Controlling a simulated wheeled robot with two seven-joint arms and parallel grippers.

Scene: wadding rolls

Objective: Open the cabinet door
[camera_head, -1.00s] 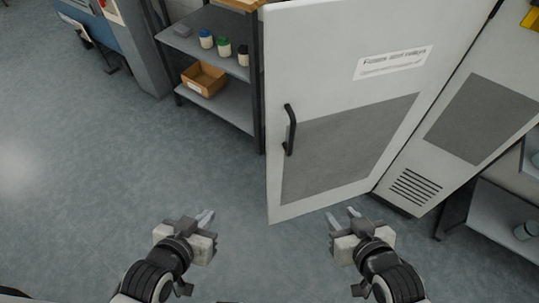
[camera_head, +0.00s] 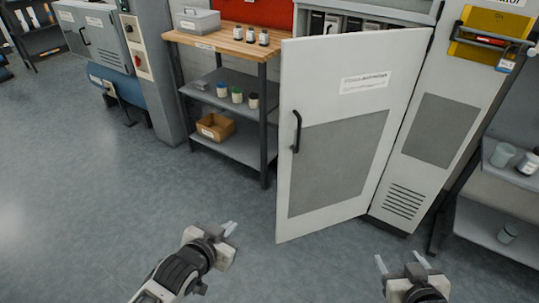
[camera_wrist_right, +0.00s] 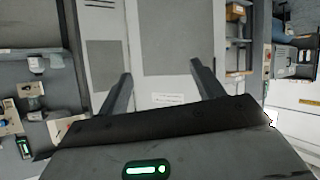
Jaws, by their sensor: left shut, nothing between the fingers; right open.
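The cabinet door (camera_head: 340,130) stands swung open in the head view, a white panel with a grey inset, a label and a black handle (camera_head: 297,131) near its left edge. Behind it the cabinet (camera_head: 440,120) shows part of its inside at the top, with dark-spined items. My left gripper (camera_head: 230,229) is shut and empty, left of and below the door, apart from it. My right gripper (camera_head: 398,262) is open and empty, below the cabinet's vented front. In the right wrist view its fingers (camera_wrist_right: 166,90) are spread, with the door (camera_wrist_right: 180,40) beyond them.
Left of the door stands a wooden-topped workbench (camera_head: 230,40) with a grey toolbox, bottles and a cardboard box (camera_head: 215,127) on its lower shelf. A shelf unit (camera_head: 490,225) with cups stands at the right. The floor (camera_head: 90,200) at left is clear.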

